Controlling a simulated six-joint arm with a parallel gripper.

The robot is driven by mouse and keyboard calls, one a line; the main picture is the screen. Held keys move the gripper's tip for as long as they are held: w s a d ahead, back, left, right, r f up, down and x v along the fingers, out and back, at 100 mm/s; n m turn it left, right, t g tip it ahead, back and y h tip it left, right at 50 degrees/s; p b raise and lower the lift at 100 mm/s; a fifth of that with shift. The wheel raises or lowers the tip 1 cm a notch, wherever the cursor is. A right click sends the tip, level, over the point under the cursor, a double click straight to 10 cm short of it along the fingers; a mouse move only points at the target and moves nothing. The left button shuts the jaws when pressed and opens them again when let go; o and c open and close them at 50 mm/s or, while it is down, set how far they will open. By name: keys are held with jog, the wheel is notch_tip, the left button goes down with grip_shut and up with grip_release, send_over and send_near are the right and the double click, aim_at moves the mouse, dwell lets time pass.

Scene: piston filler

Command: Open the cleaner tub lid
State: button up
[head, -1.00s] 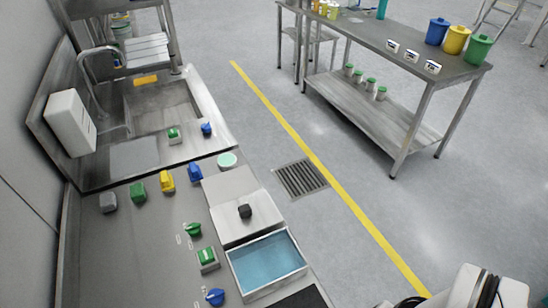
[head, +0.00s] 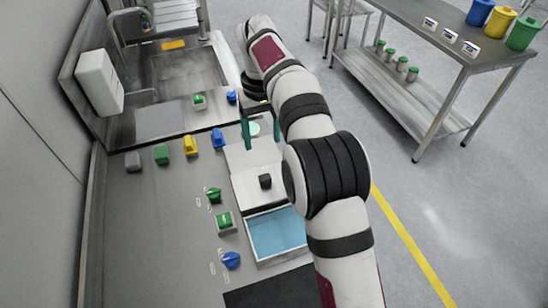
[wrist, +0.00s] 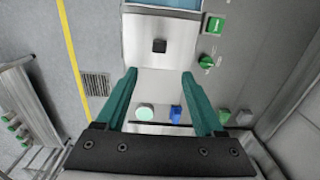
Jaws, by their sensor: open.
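A flat pale metal lid plate with a black knob (head: 265,181) lies on the counter, its near edge against a rectangular tub of blue liquid (head: 278,234). The blue liquid is uncovered. In the wrist view the black knob (wrist: 159,45) is ahead of the fingers, and the tub is cut off at the top edge. My gripper (head: 262,131) has teal fingers spread apart and empty, beyond the lid at its sink side. In the wrist view my gripper (wrist: 159,74) points toward the knob, touching nothing that I can see. My arm hides part of the tub's right side.
A round pale-green disc (head: 254,129) sits by the fingers. Blue (head: 217,138), yellow (head: 190,145), green (head: 162,155) and grey blocks stand in a row. Green (head: 214,194) and blue (head: 231,260) knobs and a green switch (head: 225,221) are left of the tub. A sink (head: 180,75) lies behind.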

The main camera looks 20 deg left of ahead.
aim_at(265, 177)
notch_tip(265, 177, down, 14)
jog(key=shift+d+f, duration=0.1)
jog(key=shift+f, duration=0.1)
grip_shut()
dwell(1.4)
